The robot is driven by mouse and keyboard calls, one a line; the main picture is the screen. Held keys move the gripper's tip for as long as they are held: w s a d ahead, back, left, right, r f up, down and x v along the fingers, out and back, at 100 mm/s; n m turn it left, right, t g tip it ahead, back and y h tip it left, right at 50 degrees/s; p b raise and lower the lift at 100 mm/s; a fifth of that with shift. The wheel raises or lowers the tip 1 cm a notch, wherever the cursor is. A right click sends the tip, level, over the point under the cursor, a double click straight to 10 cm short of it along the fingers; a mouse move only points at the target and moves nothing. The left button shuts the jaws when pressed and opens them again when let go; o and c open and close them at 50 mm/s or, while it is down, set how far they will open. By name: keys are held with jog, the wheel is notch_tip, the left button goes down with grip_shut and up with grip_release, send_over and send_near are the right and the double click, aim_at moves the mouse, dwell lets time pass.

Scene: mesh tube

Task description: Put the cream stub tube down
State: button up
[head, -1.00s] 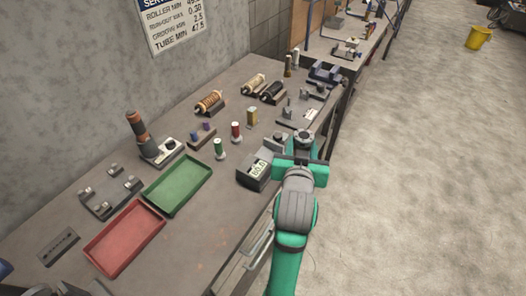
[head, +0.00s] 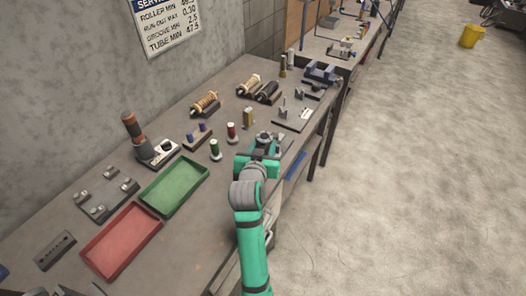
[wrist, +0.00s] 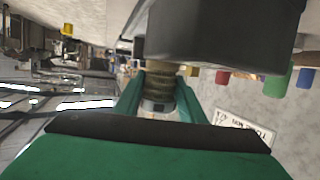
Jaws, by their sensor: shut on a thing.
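Green (head: 215,149), red (head: 232,131) and yellow (head: 248,117) upright pieces stand left of and behind my gripper. A green tray (head: 173,187) and a red tray (head: 121,241) lie to the left. Grey fixtures (head: 295,113) stand to the right. My arm hides the gauge box.

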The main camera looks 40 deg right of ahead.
jog(key=shift+w+a+f, duration=0.15)
jog(key=shift+f, duration=1.5)
jog(key=shift+f, duration=0.1)
jog(key=shift+a+f, duration=0.1)
jog(key=shift+f, duration=0.65)
jog(key=o, duration=1.2)
jog(key=shift+r, duration=0.5)
jog(key=v, duration=1.2)
jog(key=shift+r, duration=0.4)
jog(key=shift+w, duration=0.1)
